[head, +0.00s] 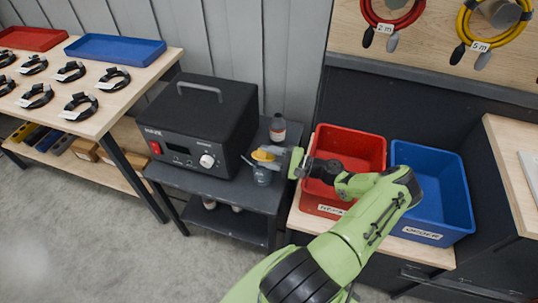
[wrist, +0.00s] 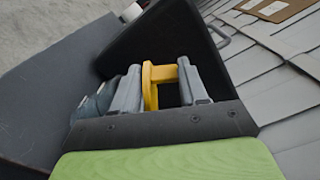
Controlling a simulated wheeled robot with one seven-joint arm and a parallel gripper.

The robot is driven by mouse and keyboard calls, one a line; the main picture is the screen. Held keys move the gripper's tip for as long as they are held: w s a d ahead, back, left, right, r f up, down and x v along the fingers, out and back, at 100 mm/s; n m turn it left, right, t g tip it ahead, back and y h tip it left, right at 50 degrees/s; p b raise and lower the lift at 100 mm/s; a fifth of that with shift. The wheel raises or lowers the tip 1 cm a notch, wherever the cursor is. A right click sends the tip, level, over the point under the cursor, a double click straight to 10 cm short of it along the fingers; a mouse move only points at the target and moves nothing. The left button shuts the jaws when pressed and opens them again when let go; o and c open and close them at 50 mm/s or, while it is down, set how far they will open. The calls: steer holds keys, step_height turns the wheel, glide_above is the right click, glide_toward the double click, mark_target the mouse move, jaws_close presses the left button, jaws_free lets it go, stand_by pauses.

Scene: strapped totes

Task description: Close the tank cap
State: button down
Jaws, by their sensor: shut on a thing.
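The yellow tank cap (head: 263,155) shows at the top of a small grey-blue tank (head: 262,174) on the dark cart's right end. My gripper (head: 278,157) reaches in from the right at the cap's height. In the wrist view, the yellow cap (wrist: 155,85) stands between the two grey fingers of my gripper (wrist: 155,88), which are shut on it. A grey-blue part (wrist: 92,104), perhaps of the tank, shows left of the fingers. Whether the cap is seated on the tank cannot be told.
A black box device (head: 200,125) with knob and red switch stands left of the tank. A bottle (head: 278,128) stands behind it. A red bin (head: 350,146) and a blue bin (head: 435,185) stand to the right, close to my arm. Cables lie on the left table.

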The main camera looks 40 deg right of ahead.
mark_target(268, 159)
steer(key=shift+f+n, duration=0.1)
steer(key=shift+n, duration=0.2)
stand_by(0.4)
steer(key=c, duration=0.8)
jaws_free()
steer(key=shift+a, duration=0.1)
steer(key=shift+o, duration=0.2)
step_height(268, 159, up, 10)
steer(key=p, duration=0.2)
steer(key=shift+p, duration=0.4)
